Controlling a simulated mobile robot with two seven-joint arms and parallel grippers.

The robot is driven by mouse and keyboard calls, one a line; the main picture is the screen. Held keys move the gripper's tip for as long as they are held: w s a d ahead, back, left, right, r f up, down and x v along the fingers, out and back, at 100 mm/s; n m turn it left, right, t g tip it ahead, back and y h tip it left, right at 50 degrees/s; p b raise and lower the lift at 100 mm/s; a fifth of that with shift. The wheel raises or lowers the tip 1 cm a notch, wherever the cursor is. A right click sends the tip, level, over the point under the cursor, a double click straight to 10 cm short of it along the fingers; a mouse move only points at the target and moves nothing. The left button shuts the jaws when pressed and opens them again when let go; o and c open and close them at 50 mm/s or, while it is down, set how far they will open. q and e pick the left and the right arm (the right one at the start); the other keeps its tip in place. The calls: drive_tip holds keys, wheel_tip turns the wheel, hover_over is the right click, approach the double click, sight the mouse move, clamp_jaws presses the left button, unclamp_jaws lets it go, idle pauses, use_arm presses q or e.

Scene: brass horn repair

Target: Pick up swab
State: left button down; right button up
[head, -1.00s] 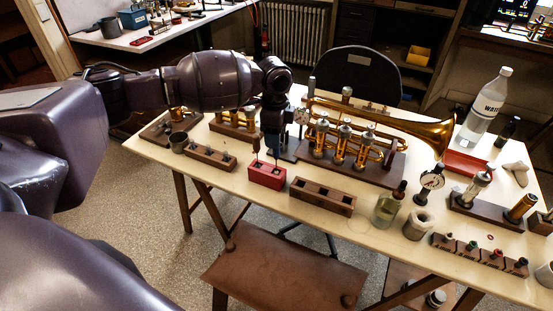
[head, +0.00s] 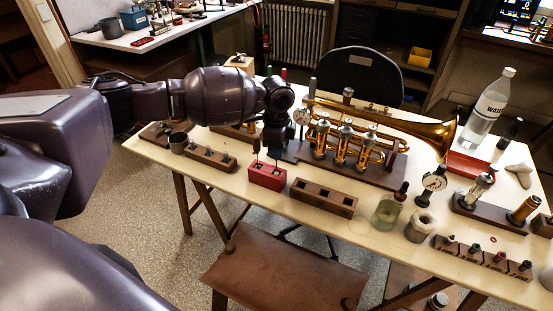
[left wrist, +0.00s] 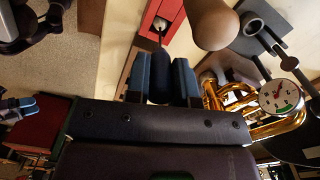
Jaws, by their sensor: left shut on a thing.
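The red block (head: 267,178) stands near the table's front edge, with two thin dark swabs in it. My left gripper (head: 273,141) is low over the block's right end, and its fingertips are hard to make out there. In the left wrist view my left gripper (left wrist: 158,80) is shut on the dark handle of a swab (left wrist: 158,87). Its thin stem runs to a hole in the red block (left wrist: 172,12). The other swab (head: 256,147) stands upright at the block's left end. My right gripper is out of view.
An empty brown wooden rack (head: 322,198) stands right of the red block. A glass jar (head: 387,210) and a water bottle (head: 487,108) are farther right.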

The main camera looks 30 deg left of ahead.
use_arm(q)
wheel_tip(320, 180, up, 20)
drive_tip(key=p, duration=0.2)
drive_tip(key=shift+p, duration=0.35)
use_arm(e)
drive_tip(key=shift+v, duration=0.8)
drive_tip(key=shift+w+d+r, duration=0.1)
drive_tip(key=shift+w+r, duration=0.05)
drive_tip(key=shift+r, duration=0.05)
